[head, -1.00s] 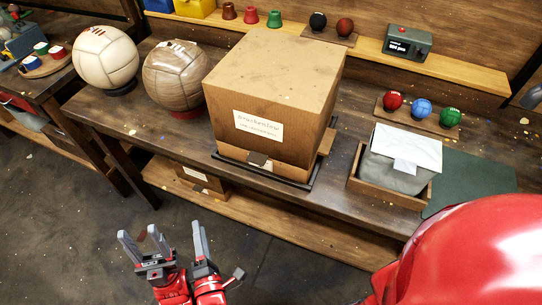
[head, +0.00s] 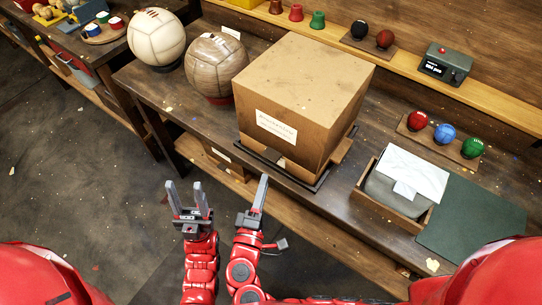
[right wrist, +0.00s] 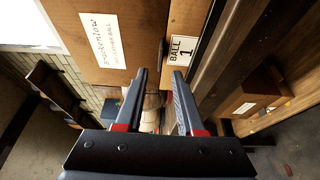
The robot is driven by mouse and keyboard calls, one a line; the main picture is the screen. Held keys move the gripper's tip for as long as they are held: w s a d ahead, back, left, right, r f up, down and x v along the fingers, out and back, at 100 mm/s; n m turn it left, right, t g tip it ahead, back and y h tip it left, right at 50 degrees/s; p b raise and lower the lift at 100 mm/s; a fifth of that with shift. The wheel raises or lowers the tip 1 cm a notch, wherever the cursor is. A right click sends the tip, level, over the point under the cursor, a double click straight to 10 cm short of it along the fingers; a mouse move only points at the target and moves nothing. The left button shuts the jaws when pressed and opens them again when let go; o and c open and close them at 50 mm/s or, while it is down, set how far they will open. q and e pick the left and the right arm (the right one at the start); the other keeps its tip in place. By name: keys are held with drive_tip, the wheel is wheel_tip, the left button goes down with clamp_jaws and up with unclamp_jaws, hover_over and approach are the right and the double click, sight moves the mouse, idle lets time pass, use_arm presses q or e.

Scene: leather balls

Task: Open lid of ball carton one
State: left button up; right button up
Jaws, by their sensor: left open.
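The ball carton (head: 315,88) is a large brown cardboard box with its lid (head: 305,70) seated over the base. It stands on a dark base board on the wooden bench, with a white label on the front. In the right wrist view, the lid's label (right wrist: 103,40) and a "BALL 1" tag (right wrist: 182,50) on the carton are close ahead. My left gripper (head: 187,190) is open and empty in front of the bench, left of the carton. My right gripper (right wrist: 160,74) is open with nothing between its fingers, facing the carton's front; it also shows in the head view (head: 257,193).
A cream ball (head: 157,38) and a brown ball (head: 216,66) stand left of the carton. A wooden tray (head: 383,205) with grey material and a green mat (head: 470,220) lie to the right. A smaller carton (head: 224,155) sits on the lower shelf. Floor in front is clear.

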drive_tip(key=p+x, duration=0.2)
drive_tip(key=x, duration=0.6)
drive_tip(key=shift+w+a, duration=0.1)
drive_tip(key=shift+w, duration=0.25)
clamp_jaws()
idle(1.0)
